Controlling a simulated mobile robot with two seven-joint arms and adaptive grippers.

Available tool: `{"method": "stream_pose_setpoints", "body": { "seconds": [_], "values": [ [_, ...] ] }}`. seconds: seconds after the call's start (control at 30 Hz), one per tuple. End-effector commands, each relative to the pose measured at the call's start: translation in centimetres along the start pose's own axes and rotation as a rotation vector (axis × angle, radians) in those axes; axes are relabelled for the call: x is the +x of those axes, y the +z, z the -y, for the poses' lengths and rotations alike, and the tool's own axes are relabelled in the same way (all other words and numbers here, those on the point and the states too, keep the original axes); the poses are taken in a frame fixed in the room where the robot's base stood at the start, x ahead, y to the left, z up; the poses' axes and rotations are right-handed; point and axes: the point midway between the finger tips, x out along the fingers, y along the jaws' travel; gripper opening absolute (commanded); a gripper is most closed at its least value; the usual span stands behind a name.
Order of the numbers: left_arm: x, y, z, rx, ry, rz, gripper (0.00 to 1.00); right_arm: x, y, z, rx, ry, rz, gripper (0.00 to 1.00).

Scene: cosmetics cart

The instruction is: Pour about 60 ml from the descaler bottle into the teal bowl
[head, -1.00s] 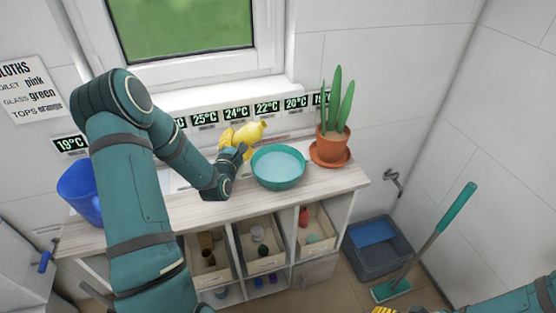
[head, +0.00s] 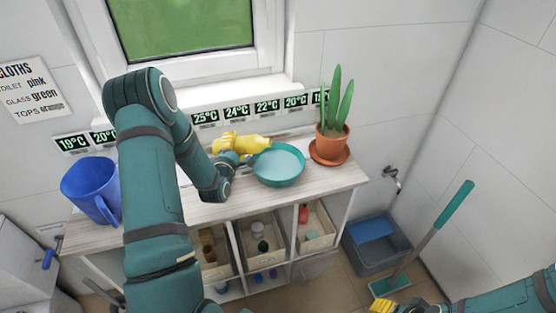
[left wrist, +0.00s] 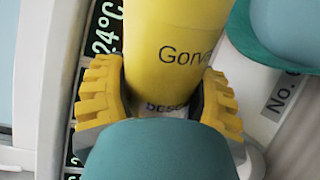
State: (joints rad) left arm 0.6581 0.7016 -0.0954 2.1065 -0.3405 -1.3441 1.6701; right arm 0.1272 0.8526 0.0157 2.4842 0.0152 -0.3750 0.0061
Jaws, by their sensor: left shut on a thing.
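The yellow descaler bottle (head: 245,144) lies nearly level in the head view, its neck end pointing right over the left rim of the teal bowl (head: 277,166). My left gripper (head: 226,145) is shut around the bottle. In the left wrist view the yellow bottle (left wrist: 175,45) sits between both yellow fingers (left wrist: 160,100), with part of its printing showing. The teal bowl shows at the upper right there (left wrist: 290,30). I cannot make out a stream of liquid. My right gripper (head: 400,306) is at the bottom edge, partly cut off.
The bowl stands on a light wooden cart top (head: 240,206). A potted plant (head: 331,142) on a saucer is right of the bowl. A blue jug (head: 90,187) stands at the left. Temperature displays (head: 237,111) line the wall behind.

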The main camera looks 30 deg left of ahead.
Motion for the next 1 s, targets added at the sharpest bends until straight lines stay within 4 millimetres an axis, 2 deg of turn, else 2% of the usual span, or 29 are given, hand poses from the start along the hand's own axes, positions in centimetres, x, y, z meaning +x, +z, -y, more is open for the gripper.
{"method": "stream_pose_setpoints", "body": {
  "seconds": [1.0],
  "values": [
    [0.01,0.63,-0.21,0.096,0.005,-0.008,0.18,0.74,0.36,-0.3,-0.003,-0.001,0.007,0.57]
  ]
}}
